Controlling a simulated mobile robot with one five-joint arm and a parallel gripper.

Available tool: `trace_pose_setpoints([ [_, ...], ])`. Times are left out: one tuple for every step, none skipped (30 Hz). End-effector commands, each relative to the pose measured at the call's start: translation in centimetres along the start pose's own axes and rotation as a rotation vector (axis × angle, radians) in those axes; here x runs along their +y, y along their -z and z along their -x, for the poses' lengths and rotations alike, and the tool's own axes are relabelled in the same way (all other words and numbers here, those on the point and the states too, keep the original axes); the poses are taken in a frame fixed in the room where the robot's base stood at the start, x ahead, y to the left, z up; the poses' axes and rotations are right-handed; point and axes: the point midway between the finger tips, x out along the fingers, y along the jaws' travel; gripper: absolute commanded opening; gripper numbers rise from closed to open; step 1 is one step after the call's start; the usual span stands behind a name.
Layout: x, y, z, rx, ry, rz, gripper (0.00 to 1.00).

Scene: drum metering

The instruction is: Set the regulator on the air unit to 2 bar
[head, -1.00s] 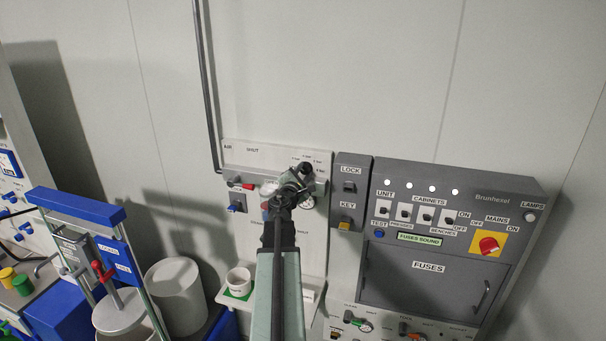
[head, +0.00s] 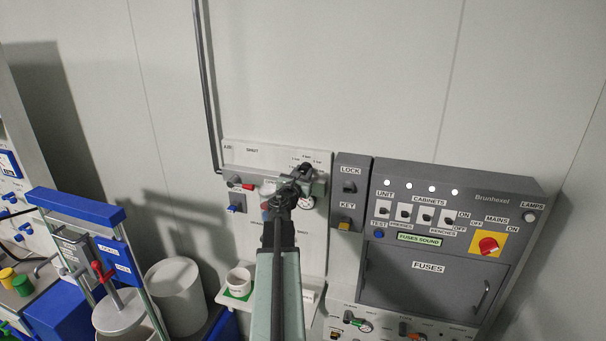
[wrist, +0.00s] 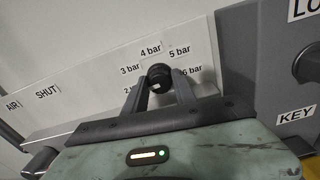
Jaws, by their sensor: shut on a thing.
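The air unit is a pale panel (head: 262,158) on the wall, with labels AIR and SHUT. Its regulator is a black knob (wrist: 158,75), also in the head view (head: 306,168), with bar labels in an arc around it; 3, 4, 5 and 6 bar are legible in the wrist view. The 2 bar label (wrist: 129,90) is partly hidden by a finger. My gripper (wrist: 160,82) is shut on the knob, one finger on each side. The knob's setting cannot be read. A small round gauge (head: 307,203) below is partly covered by my arm.
A red-handled valve (head: 241,185) and a blue switch (head: 237,208) lie left of my arm. The grey LOCK/KEY box (head: 352,172) stands close on the right, beside the fuse cabinet (head: 425,290). A white cup (head: 238,280) sits on a shelf below.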

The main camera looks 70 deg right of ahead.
Motion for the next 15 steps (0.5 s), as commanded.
trace_pose_setpoints([
  [0.04, -0.07, -0.06, -0.001, -0.001, 0.014, 0.00],
  [0.04, -0.07, -0.06, -0.001, -0.001, 0.022, 0.00],
  [0.05, -0.07, -0.06, -0.001, -0.001, 0.029, 0.00],
  [0.05, -0.07, -0.05, -0.001, -0.001, 0.034, 0.00],
  [0.05, -0.07, -0.05, -0.001, -0.001, 0.038, 0.00],
  [0.05, -0.07, -0.05, -0.001, -0.001, 0.043, 0.00],
  [0.05, -0.07, -0.05, -0.001, -0.001, 0.045, 0.00],
  [0.06, -0.07, -0.05, -0.001, -0.001, 0.047, 0.00],
  [0.06, -0.06, -0.05, -0.001, -0.001, 0.049, 0.00],
  [0.06, -0.06, -0.05, -0.001, -0.001, 0.050, 0.00],
  [0.06, -0.06, -0.04, -0.001, -0.001, 0.050, 0.00],
  [0.06, -0.06, -0.04, -0.001, -0.001, 0.051, 0.00],
  [0.07, -0.06, -0.04, -0.001, -0.001, 0.050, 0.00],
  [0.07, -0.06, -0.04, -0.001, -0.001, 0.050, 0.00],
  [0.06, -0.06, -0.04, -0.001, -0.001, 0.050, 0.00],
])
